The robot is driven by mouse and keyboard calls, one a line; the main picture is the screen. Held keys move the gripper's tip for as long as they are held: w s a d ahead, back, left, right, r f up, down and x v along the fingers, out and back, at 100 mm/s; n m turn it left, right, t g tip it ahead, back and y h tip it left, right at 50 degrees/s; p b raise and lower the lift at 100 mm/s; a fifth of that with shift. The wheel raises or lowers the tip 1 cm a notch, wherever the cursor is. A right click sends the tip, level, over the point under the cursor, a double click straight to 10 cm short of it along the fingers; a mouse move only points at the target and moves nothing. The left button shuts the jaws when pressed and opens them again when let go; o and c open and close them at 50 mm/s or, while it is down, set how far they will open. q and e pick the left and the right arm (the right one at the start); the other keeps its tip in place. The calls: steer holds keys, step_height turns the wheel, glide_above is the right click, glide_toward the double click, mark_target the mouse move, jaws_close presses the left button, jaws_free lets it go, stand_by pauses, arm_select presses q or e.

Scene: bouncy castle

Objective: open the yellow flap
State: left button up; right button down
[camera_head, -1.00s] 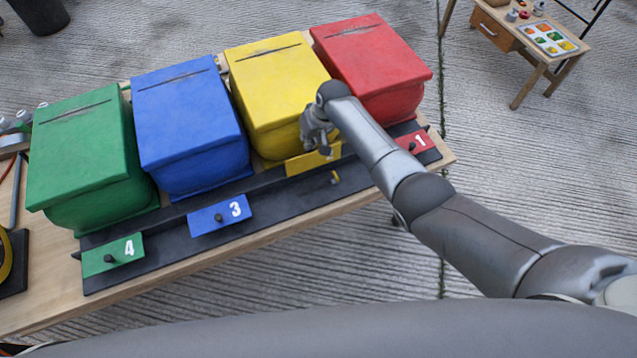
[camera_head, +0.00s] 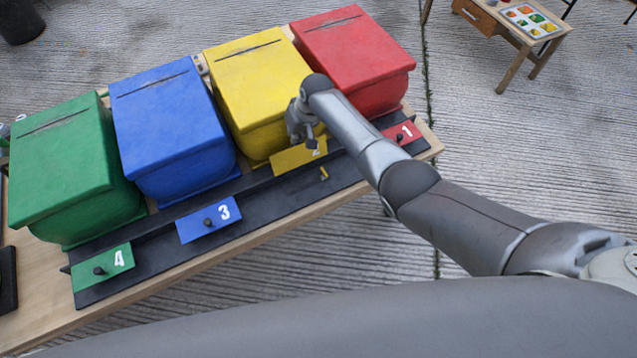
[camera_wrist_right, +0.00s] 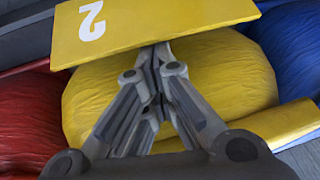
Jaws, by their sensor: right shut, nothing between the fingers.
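The yellow flap (camera_head: 292,159), marked 2, sits higher and nearer the yellow bin (camera_head: 262,85) than the neighbouring flaps sit to theirs. It looks swung up from the black strip (camera_head: 262,205). In the right wrist view the flap (camera_wrist_right: 145,28) spans the top, with yellow bin surface (camera_wrist_right: 225,75) below it. My right gripper (camera_head: 304,140) is at the flap's bin-side edge. Its fingers (camera_wrist_right: 157,50) are shut and empty, with tips at the flap's edge; whether they touch it I cannot tell. My left gripper is out of view.
Green flap 4 (camera_head: 103,274), blue flap 3 (camera_head: 209,219) and red flap 1 (camera_head: 402,136) lie along the black strip. Green (camera_head: 65,160), blue (camera_head: 165,110) and red (camera_head: 355,50) bins stand beside the yellow one. A small yellow piece (camera_head: 324,173) sits on the strip.

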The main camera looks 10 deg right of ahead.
mark_target(307, 151)
steer(key=shift+r+p, duration=0.8)
steer(key=shift+p, duration=0.05)
steer(key=shift+r, duration=0.1)
steer(key=shift+s+d+r, duration=0.15)
steer(key=shift+r, duration=0.5)
steer(key=v, duration=1)
steer(key=shift+s, duration=0.15)
